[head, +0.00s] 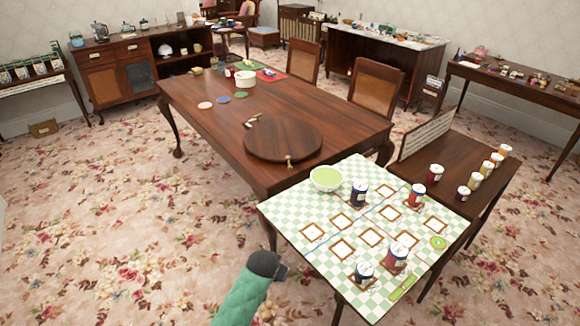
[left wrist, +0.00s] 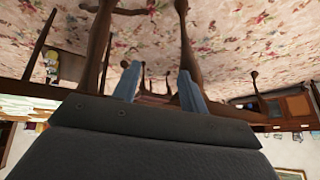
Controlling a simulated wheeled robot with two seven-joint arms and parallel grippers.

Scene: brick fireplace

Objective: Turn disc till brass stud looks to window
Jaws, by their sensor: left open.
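The round dark wood disc (head: 284,136) lies flat on the near part of the long wooden table (head: 190,98). A small brass stud (head: 289,161) stands at the disc's near rim, towards me. A small pale and brown item (head: 253,120) is at the disc's far left edge; I cannot tell what it is. My left gripper (head: 283,272), on a green-sleeved arm, is over the floor in front of the table, well apart from the disc. In the left wrist view its two blue fingers (left wrist: 158,90) are spread with nothing between them. No window shows. My right gripper is out of view.
A checked table (head: 290,212) with a green bowl (head: 325,179), jars and framed cards stands at the near right. A side table with several jars (head: 463,192) adjoins it. Coasters and a white pot (head: 245,78) are farther along the long table. Open carpet (head: 120,230) is at left.

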